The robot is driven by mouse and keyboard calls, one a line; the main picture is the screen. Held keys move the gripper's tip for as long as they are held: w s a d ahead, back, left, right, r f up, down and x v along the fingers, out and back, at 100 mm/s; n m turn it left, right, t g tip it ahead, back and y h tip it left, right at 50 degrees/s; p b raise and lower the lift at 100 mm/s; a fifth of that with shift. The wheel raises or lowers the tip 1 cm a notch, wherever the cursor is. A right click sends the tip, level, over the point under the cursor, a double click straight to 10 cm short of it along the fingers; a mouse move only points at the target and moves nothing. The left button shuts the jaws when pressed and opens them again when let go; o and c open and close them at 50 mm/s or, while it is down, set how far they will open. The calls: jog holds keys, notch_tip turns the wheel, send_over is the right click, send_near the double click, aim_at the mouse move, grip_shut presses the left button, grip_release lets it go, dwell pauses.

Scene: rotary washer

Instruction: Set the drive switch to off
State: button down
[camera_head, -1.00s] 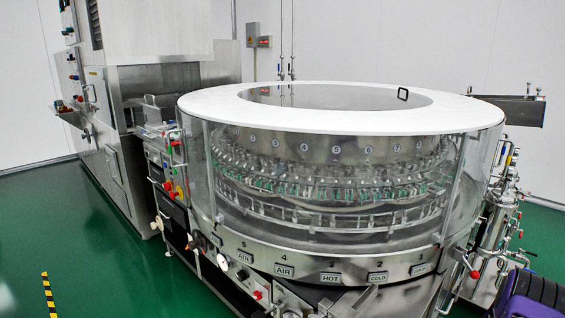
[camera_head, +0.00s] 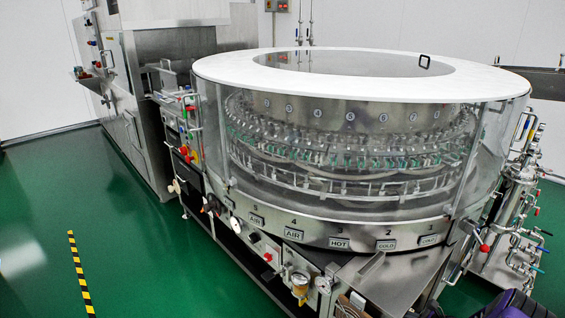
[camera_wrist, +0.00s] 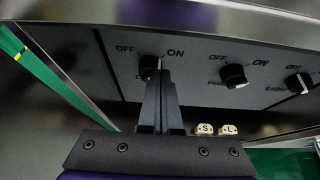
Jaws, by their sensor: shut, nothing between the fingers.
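In the wrist view, a black rotary knob (camera_wrist: 148,62) sits on a dark panel between OFF and ON labels. The label under it is mostly hidden by my fingers; its first letter looks like a D, so it appears to be the drive switch. I cannot clearly tell which way it points. My gripper (camera_wrist: 157,72) is shut, with its fingertips at the knob's lower right. I cannot tell if they touch it. In the head view, neither this knob nor my gripper can be made out.
Two more black knobs, a middle one (camera_wrist: 234,76) and a right one (camera_wrist: 299,83), sit right of the first. Small tags (camera_wrist: 206,129) marked S and L lie below. The round washer (camera_head: 360,235) fills the head view. Green floor (camera_head: 40,220) is clear at left.

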jog(key=shift+w+a, duration=0.65)
jog(key=shift+w, duration=0.1)
jog(key=shift+s+a+f, duration=0.15)
jog(key=shift+f, duration=0.25)
jog(key=shift+s+a, duration=0.15)
dwell(0.4)
jog(key=shift+s+a+r, duration=0.1)
jog(key=shift+s+a, duration=0.35)
jog(key=shift+a, duration=0.1)
jog(key=shift+s+a, duration=0.2)
dwell(0.5)
